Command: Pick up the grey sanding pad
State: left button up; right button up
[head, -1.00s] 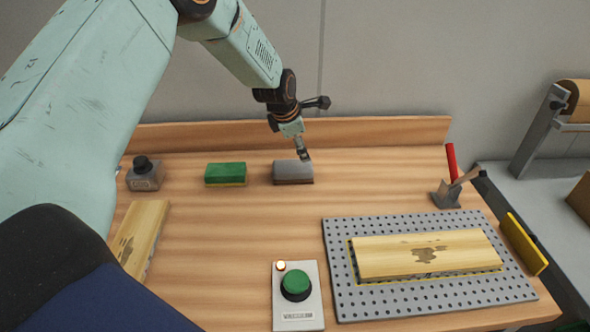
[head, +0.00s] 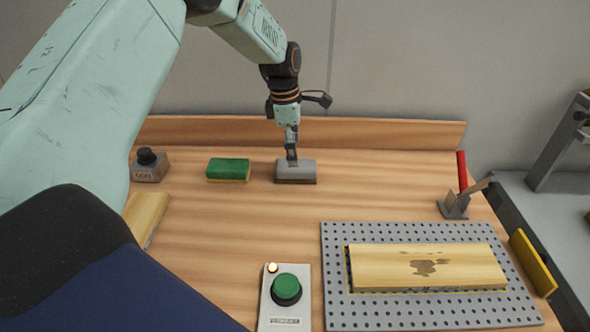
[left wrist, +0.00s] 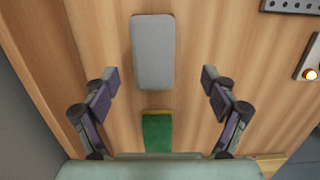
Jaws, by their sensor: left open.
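The grey sanding pad (head: 296,172) lies at the back of the wooden workbench, right of the green sanding pad (head: 228,169). In the left wrist view the grey pad (left wrist: 153,52) lies ahead of the fingertips, in line with the space between them, and the green pad (left wrist: 157,131) lies between the fingers lower down. My left gripper (head: 291,158) is above the grey pad in the head view, its tip overlapping the pad's back edge. In the left wrist view my left gripper (left wrist: 156,80) is open and empty, fingers wide apart. Contact with the pad is not visible. My right gripper is not in view.
A perforated metal plate (head: 335,305) with a stained board (head: 470,262) is at the right. A green-button box (head: 285,313) is at the front. A grey knobbed block (head: 149,168) and another board (head: 147,215) are at left. A raised wooden lip (head: 390,133) runs along the back.

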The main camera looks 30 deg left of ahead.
pick_arm(q)
jog(key=f, duration=0.1)
jog(key=w+f, duration=0.1)
jog(key=f, duration=0.3)
jog(key=shift+w+f, duration=0.25)
jog(key=shift+f, duration=0.4)
jog(key=shift+s+f, duration=0.1)
jog(key=shift+s, duration=0.3)
jog(key=shift+w+f, duration=0.1)
jog(key=shift+w, duration=0.35)
jog(key=c, duration=0.5)
jog(key=shift+s+r, duration=0.2)
jog(key=shift+s, duration=0.15)
jog(key=c, duration=0.4)
jog(key=shift+c, duration=0.9)
jog(key=shift+w+f, duration=0.15)
jog(key=shift+w, duration=0.1)
jog(key=shift+c, duration=1.4)
jog(key=shift+s+r, duration=0.1)
jog(key=shift+r, duration=0.2)
notch_tip(320, 180, up, 8)
jog(key=shift+r, duration=0.85)
